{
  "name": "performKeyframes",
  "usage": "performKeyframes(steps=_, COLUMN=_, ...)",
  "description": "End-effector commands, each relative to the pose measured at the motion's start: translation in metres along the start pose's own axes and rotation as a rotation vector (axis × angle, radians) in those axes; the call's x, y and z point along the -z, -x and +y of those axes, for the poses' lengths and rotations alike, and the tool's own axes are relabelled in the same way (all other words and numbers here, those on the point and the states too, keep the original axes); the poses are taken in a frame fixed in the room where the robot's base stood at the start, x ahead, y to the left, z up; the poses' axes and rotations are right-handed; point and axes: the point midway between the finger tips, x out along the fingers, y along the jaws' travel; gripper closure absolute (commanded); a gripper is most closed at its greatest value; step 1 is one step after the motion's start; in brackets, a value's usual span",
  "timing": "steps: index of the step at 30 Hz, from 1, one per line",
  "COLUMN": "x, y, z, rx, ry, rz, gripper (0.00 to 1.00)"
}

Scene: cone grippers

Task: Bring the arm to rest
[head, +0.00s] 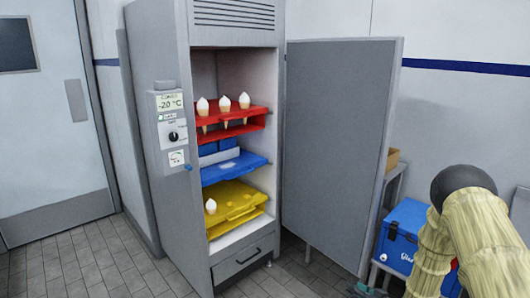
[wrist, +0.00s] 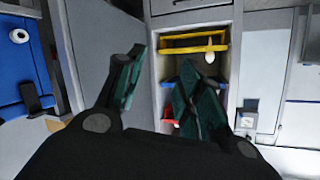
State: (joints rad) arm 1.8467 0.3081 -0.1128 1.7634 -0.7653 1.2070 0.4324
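My gripper (wrist: 162,56) fills the lower part of the wrist view, its two dark green fingers spread apart with nothing between them. It is open and clear of the freezer (head: 163,60), which appears upside down beyond the fingers in that view. In the head view my arm, in a pale yellow sleeve, is at the lower right, outside the freezer; most of the gripper is hidden or out of frame there. Three white-topped cones (head: 224,104) stand upright in the red rack (head: 255,115). One cone (head: 211,206) stands in the yellow rack (head: 237,197).
The freezer door (head: 335,140) stands wide open to the right. A blue rack (head: 235,168) is on the middle level. A blue cool box (head: 403,232) and a cardboard box (head: 391,159) are right of the door. Tiled floor (head: 75,265) is free at the left.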

Motion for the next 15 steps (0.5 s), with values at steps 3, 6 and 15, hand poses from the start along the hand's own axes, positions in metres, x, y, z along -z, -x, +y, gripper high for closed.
performKeyframes(steps=3, x=-0.062, y=0.024, z=-0.026, rx=-0.089, ry=-0.035, rz=-0.133, gripper=0.63)
performKeyframes(steps=6, x=-0.109, y=0.05, z=-0.046, rx=-0.159, ry=-0.053, rz=-0.248, gripper=0.63)
performKeyframes(steps=15, x=-0.225, y=0.161, z=-0.11, rx=-0.326, ry=-0.085, rz=-0.61, gripper=0.63)
